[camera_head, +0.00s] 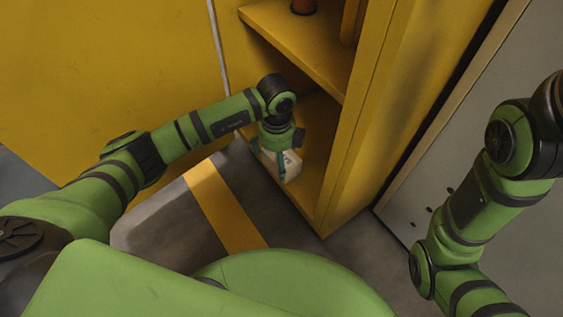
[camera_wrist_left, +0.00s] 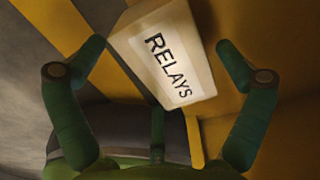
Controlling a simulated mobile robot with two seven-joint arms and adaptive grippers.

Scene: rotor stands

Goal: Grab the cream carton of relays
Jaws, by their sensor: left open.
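The cream carton (camera_head: 290,166) is on the lower shelf of the yellow cabinet, close to its front edge, partly hidden by my left gripper in the head view. In the left wrist view the carton (camera_wrist_left: 165,55) shows a white label reading RELAYS and looks tilted. My left gripper (camera_head: 281,160) is open over the carton. In the left wrist view its green fingers (camera_wrist_left: 165,65) stand apart on either side of the carton, with a gap visible at each side. My right arm is at the right of the head view; its gripper is out of frame.
The yellow cabinet (camera_head: 345,165) has an upper shelf (camera_head: 300,40) above my left wrist, with a reddish-brown object (camera_head: 303,6) on it. Its right side panel is beside the carton. A grey panel (camera_head: 470,120) stands at right. The floor (camera_head: 165,225) has a yellow stripe (camera_head: 222,205).

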